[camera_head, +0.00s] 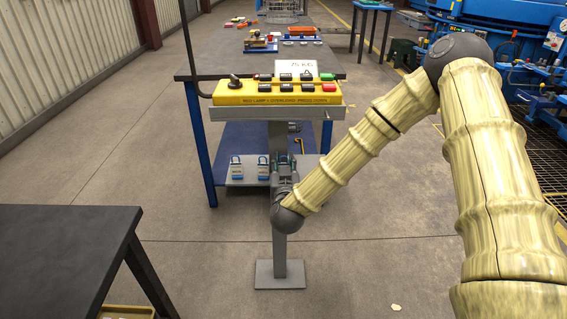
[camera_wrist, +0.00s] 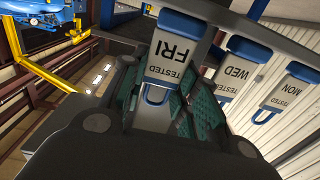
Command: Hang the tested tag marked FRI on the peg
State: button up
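The FRI tag (camera_wrist: 175,62), white with a blue band and blue shackle, appears upside down in the wrist view. Its shackle end lies between the two green-padded fingers of my gripper (camera_wrist: 163,98). The fingers stand apart on either side, and I see no clear grip on the tag. In the head view my gripper (camera_head: 284,165) is at the right part of the small grey tag rail and hides the FRI tag. The WED tag (camera_wrist: 241,68) and MON tag (camera_wrist: 288,92) hang beside it. I cannot make out the peg with certainty.
A yellow control box (camera_head: 278,92) with several buttons stands above the tags on a grey post (camera_head: 279,245). A long dark table (camera_head: 225,55) is behind it. A dark table (camera_head: 60,250) is at the front left. The floor around the post's base is clear.

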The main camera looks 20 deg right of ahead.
jog(key=o, duration=0.4)
jog(key=shift+f+b, duration=0.15)
jog(key=shift+b, duration=0.2)
